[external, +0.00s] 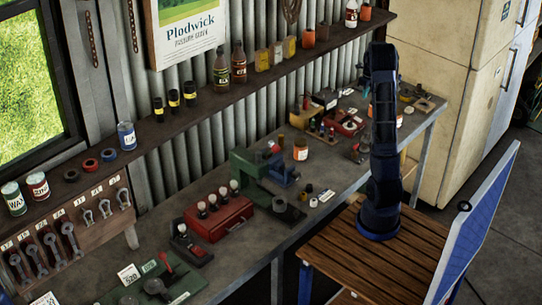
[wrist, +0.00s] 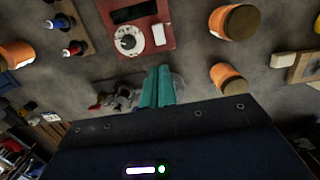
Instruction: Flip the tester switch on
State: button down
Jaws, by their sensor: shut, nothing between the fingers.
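In the wrist view a red panel (wrist: 117,48) carries a dark display window (wrist: 132,13), a round white dial (wrist: 129,40) and a white rectangular piece (wrist: 158,34). It looks like the tester, but I cannot make out which part is its switch. A red unit (external: 345,122) on the bench in the external view seems to be the same thing. My gripper (wrist: 160,72) shows two teal fingers pressed together, empty, pointing toward the panel's lower edge and apart from it in the picture. In the external view my arm hides the fingers.
A small cluttered object (wrist: 115,97) sits beside the fingers. The shelf (external: 290,62) runs above the bench (external: 250,245).

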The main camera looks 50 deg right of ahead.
aim_at(356, 117)
jog(key=shift+w+r, duration=0.1)
jog(key=shift+w, duration=0.75)
jog(key=f, duration=0.4)
jog(key=w+f, duration=0.1)
jog(key=f, duration=0.4)
jog(key=w+f, duration=0.1)
jog(key=f, duration=0.4)
